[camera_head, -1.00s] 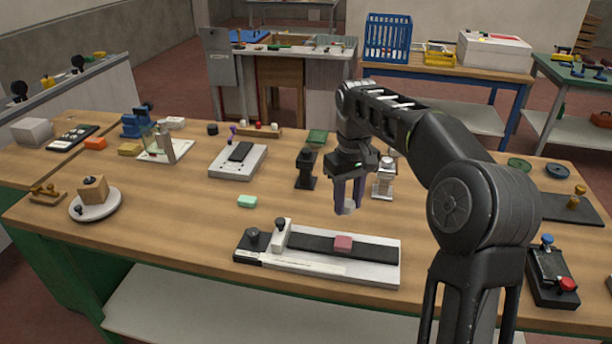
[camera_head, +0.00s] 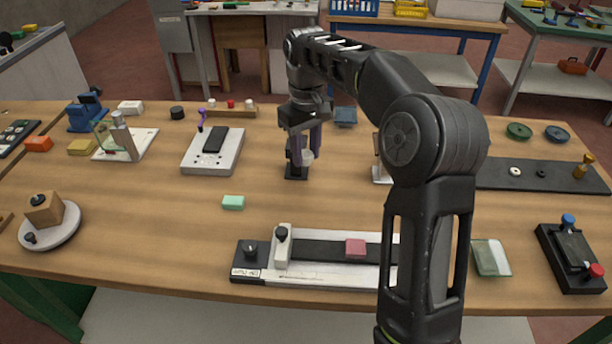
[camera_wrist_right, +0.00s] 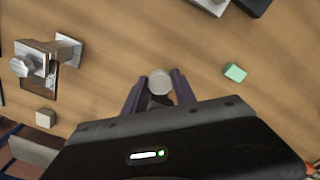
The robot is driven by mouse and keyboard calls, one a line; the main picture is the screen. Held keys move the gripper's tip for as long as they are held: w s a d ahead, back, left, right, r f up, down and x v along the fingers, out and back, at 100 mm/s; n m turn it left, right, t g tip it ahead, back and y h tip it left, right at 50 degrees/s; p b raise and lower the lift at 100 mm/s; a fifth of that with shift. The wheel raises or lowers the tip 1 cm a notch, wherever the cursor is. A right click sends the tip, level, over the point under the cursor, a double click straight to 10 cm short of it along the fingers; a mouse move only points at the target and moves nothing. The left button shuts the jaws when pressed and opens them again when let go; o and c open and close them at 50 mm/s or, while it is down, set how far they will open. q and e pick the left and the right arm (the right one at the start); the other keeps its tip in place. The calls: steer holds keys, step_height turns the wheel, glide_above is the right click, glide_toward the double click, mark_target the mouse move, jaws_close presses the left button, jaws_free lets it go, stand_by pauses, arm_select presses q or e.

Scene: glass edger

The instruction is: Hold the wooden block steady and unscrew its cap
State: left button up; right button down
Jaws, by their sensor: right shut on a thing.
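The wooden block (camera_head: 45,212) sits on a round white dish (camera_head: 66,230) at the left of the bench. A dark round cap (camera_head: 38,200) shows on the block, and a small dark knob (camera_head: 30,238) is on the dish's near edge. My right gripper (camera_head: 306,152) is far to the right of the block, above the middle of the bench. Its purple fingers are shut on a small pale round piece (camera_wrist_right: 160,82), held at the fingertips. My left gripper is not in view.
A black stand (camera_head: 297,172) is right behind my right gripper. A white grooved fixture with a pink block (camera_head: 356,248) lies in front. A mint block (camera_head: 233,202) lies between gripper and dish. Bench around the mint block is clear.

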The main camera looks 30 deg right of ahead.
glide_above(306, 193)
step_height(306, 193, down, 6)
steer(key=shift+r, duration=0.15)
step_height(306, 193, down, 3)
steer(key=shift+r+p, duration=0.1)
steer(key=shift+p, duration=0.35)
steer(key=shift+f, duration=0.5)
steer(key=shift+f, duration=0.1)
steer(key=c, duration=1)
jaws_free()
